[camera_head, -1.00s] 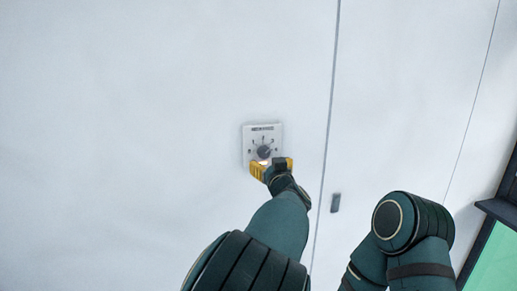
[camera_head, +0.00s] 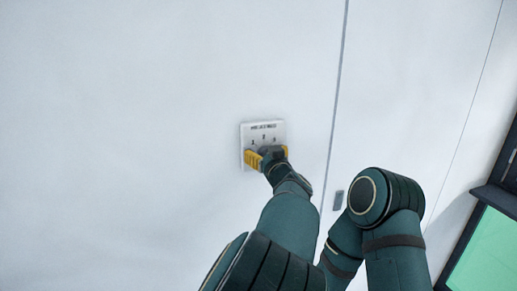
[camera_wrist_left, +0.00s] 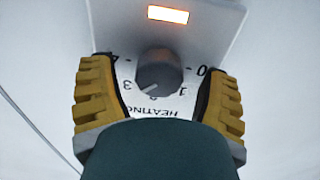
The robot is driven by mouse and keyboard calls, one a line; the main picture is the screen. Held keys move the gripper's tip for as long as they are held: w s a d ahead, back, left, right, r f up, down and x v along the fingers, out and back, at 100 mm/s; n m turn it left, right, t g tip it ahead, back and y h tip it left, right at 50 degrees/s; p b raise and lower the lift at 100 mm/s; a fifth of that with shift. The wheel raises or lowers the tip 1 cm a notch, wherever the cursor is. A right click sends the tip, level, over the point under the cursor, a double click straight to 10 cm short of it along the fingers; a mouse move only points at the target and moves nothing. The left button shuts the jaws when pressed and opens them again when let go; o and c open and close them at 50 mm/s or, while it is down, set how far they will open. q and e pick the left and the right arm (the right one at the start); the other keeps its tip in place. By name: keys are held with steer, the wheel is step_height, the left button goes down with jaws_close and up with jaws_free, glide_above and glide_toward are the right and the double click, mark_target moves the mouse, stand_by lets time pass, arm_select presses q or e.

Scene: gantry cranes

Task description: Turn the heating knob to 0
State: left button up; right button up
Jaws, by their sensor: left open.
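The heating control panel (camera_head: 247,133) is a small pale plate on the white wall. In the left wrist view it appears upside down, with the panel face (camera_wrist_left: 135,110) reading HEATING and a scale from 0 to 4. The round grey knob (camera_wrist_left: 158,70) sits in the middle; its pale mark points between 2 and 3. My left gripper (camera_head: 264,157) is at the panel and hides the knob in the head view. In the wrist view its yellow fingers (camera_wrist_left: 159,72) are open, one on each side of the knob, with gaps visible. My right gripper is out of view.
A lit orange rectangle (camera_wrist_left: 167,14) shows on the panel in the wrist view. A wall seam runs right of the panel, with a small grey fitting (camera_head: 338,200) beside it. A dark-framed green pane (camera_head: 487,250) is at lower right. The wall left of the panel is bare.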

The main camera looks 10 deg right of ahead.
arm_select(q)
steer(key=shift+w, duration=0.25)
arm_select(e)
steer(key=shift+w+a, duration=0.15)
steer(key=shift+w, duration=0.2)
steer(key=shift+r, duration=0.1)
arm_select(q)
steer(key=shift+s, duration=0.1)
steer(key=shift+c, duration=0.5)
steer(key=shift+r, duration=0.1)
steer(key=c, duration=1.1)
